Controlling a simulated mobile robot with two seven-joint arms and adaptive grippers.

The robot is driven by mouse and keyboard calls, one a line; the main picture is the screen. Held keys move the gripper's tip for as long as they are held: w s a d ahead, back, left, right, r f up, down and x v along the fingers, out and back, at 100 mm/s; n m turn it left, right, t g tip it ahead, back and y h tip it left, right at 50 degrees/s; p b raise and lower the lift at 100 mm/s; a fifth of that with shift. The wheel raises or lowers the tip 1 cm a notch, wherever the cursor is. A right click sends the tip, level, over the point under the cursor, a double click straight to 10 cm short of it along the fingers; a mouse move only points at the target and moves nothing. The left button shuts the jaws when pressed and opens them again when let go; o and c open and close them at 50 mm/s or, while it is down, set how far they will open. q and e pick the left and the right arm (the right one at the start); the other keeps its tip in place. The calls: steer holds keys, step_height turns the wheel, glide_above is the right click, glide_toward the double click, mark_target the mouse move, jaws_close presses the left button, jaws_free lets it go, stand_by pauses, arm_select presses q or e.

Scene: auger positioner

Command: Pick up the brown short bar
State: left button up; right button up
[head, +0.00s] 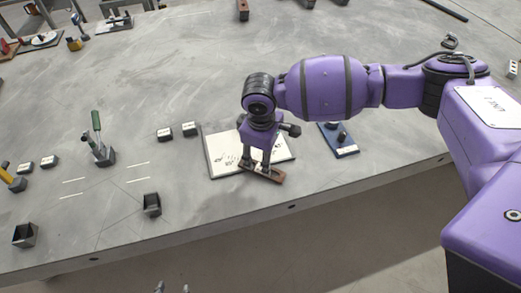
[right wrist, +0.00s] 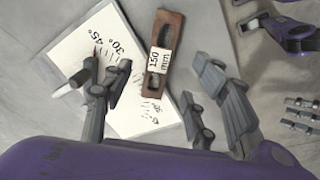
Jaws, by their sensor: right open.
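The brown short bar (head: 274,177) lies partly on a white angle-marked board (head: 222,160) near the table's front edge. In the right wrist view the bar (right wrist: 171,30) has a "150 mm" label and dark slots. My right gripper (head: 256,168) points down over the bar, its fingers hiding part of it. In the right wrist view the open fingers (right wrist: 148,108) stand apart to either side of the bar's line; whether they touch it, I cannot tell. My left gripper (head: 173,288) shows only as two separated fingertips at the bottom edge of the head view.
A blue plate with dark parts (head: 338,140) lies right of the board. Small labelled blocks (head: 189,129), a green-handled tool (head: 99,150) and open dark boxes (head: 152,205) stand to the left. The middle of the grey table is clear.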

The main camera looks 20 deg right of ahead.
mark_target(257, 170)
steer(key=f, duration=0.7)
steer(key=shift+w+d+f+b, duration=0.25)
steer(key=shift+b, duration=0.05)
jaws_close()
